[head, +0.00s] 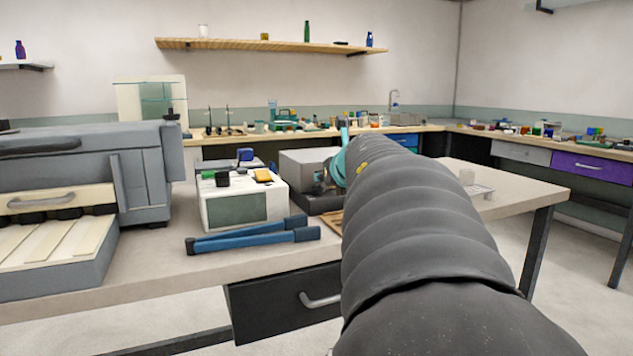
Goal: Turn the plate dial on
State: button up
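A dark, low device (316,202) sits on the near table, just left of the end of my arm. It may be the plate, but I cannot make out a dial on it. My arm reaches forward from the lower right over the table and covers much of this spot. Part of my gripper (324,181) seems to show as small dark pieces beside the arm's teal end, close to the dark device. The fingertips are too small and too covered to tell whether they are open or touching anything.
A white box (243,203) with small coloured items on top stands left of the arm. A grey box (305,166) is behind it. Blue-handled bars (253,236) lie in front. A large grey machine (95,180) fills the left.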

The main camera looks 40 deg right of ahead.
jog(key=shift+v, duration=1.8)
